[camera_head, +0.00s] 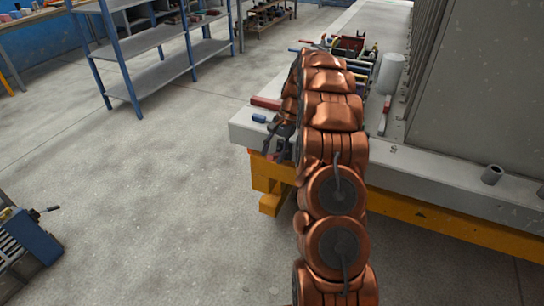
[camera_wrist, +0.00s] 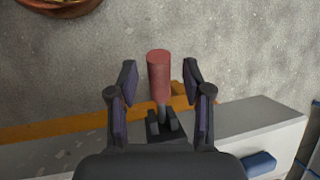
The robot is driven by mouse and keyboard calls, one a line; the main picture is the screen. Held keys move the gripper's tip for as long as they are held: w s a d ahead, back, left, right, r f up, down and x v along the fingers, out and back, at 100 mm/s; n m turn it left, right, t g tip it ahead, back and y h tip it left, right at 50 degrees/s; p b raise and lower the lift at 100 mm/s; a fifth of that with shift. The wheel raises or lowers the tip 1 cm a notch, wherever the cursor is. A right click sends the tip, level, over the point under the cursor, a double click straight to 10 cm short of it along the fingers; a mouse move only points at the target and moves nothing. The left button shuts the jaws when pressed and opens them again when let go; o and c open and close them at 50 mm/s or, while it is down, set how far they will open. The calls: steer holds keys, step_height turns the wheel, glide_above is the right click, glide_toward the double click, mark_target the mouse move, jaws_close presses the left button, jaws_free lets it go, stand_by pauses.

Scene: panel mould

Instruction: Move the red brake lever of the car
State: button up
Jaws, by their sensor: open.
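In the wrist view, the red brake lever (camera_wrist: 158,75) is a red cylindrical grip on a dark stem. The stem rises from a small black bracket near the edge of the grey slab. My gripper (camera_wrist: 160,80) is open, with one finger on each side of the lever and visible gaps to both. In the head view, my gripper (camera_head: 270,150) is beside the slab's left end, above the orange frame. The lever cannot be made out there, as my gripper and arm cover that area.
The grey slab (camera_head: 440,178) lies on an orange frame (camera_head: 430,220), with a tall grey panel (camera_head: 490,90) on it. A red bar (camera_head: 265,103) and a blue block (camera_head: 259,118) lie near its left end. Shelves (camera_head: 150,40) stand behind. The floor at left is mostly clear.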

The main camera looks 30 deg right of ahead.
steer(key=shift+x, duration=0.9)
jaws_close()
